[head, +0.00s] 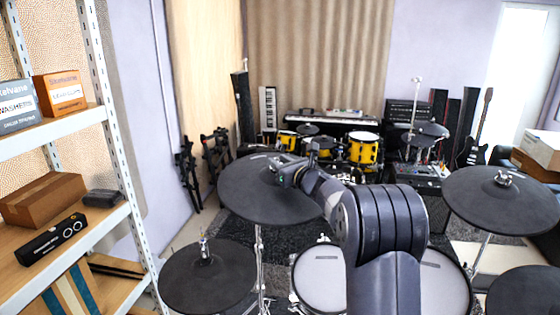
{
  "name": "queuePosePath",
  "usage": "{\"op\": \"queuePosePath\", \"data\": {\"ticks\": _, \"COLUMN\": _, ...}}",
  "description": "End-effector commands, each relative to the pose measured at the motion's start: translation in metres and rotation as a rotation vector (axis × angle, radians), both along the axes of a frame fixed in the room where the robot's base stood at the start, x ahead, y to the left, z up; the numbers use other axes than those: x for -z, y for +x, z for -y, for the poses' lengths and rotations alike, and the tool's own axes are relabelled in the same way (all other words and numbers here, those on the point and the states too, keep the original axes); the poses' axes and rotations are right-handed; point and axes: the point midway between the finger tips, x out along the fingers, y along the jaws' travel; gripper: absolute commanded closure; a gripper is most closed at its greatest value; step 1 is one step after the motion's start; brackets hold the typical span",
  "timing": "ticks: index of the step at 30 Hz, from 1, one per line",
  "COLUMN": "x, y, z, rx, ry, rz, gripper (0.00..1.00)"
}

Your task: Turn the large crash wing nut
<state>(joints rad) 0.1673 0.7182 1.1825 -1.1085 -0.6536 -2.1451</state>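A large dark crash cymbal pad (245,200) is on a stand left of centre, in front of my arm. My gripper (277,167) is at the middle of this pad, over its centre post. The wing nut there is hidden by the gripper or too small to make out. The fingers are too small and too covered to show whether they are open or shut, or whether they touch the nut.
Another cymbal (480,205) with a nut on top stands at the right. A smaller pad (190,285) with a post is at lower left. White mesh drum heads (318,268) lie below my arm. A shelf (80,130) with boxes fills the left side.

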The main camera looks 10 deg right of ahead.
Motion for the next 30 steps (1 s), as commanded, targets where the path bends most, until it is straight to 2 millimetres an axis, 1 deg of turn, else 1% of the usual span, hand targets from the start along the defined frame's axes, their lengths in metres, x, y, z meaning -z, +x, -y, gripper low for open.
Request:
{"op": "queuePosePath", "data": {"ticks": 5, "x": 0.0, "y": -0.0001, "z": -0.0001, "rx": 0.0, "ry": 0.0, "rz": 0.0, "gripper": 0.71}}
{"op": "queuePosePath", "data": {"ticks": 15, "x": -0.0002, "y": -0.0003, "z": 0.0, "rx": 0.0, "ry": 0.0, "rz": 0.001, "gripper": 0.99}}
{"op": "queuePosePath", "data": {"ticks": 16, "x": -0.0003, "y": -0.0004, "z": -0.0001, "rx": 0.0, "ry": 0.0, "rz": 0.001, "gripper": 1.0}}
{"op": "queuePosePath", "data": {"ticks": 30, "x": 0.002, "y": 0.0, "z": -0.0008, "rx": 0.021, "ry": 0.001, "rz": 0.002, "gripper": 1.0}}
